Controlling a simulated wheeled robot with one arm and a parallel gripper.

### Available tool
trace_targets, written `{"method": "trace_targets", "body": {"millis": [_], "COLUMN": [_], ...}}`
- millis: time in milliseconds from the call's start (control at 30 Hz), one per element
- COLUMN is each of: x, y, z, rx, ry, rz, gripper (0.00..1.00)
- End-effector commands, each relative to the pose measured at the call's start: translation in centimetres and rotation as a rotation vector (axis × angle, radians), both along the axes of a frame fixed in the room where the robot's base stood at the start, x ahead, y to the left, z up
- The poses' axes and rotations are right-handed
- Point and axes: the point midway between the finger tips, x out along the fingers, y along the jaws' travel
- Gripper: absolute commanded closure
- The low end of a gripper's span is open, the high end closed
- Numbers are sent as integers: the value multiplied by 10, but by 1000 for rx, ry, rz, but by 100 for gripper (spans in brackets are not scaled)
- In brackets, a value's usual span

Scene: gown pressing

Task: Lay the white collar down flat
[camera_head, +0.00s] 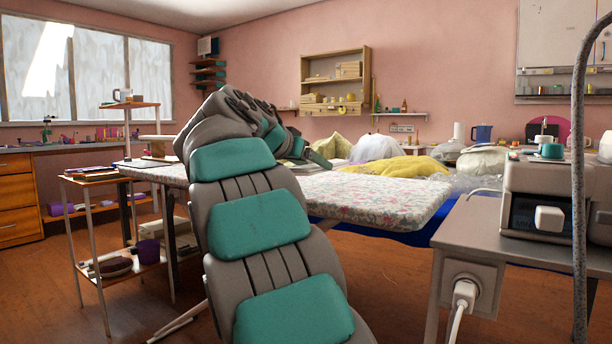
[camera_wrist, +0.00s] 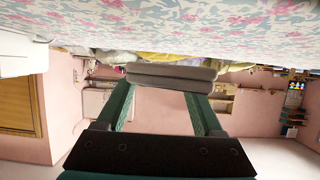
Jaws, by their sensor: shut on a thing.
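My gripper (camera_wrist: 166,88) shows in the wrist view, its two green fingers set apart and pressed on the ends of a pale, greyish band. This band looks like the white collar (camera_wrist: 172,75), in shade. In the head view the floral surface (camera_head: 385,197) runs behind my arm, and my arm hides most of the gripper and the collar.
A yellow cloth (camera_head: 410,167) and pale bundles (camera_head: 375,148) lie beyond the floral surface. A grey table (camera_head: 475,222) with a machine (camera_head: 545,195) stands at the right. A small shelf stand (camera_head: 95,180) is at the left. The floral surface's right part is clear.

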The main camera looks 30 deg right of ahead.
Motion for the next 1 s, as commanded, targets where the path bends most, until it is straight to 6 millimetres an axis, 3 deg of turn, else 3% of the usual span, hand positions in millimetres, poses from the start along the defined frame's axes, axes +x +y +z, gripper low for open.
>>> {"method": "trace_targets", "body": {"millis": [500, 1000], "x": [66, 77], "y": [-24, -29], "z": [-6, -15], "rx": [1, 0], "ry": [2, 3], "rz": [0, -1], "gripper": [86, 86]}}
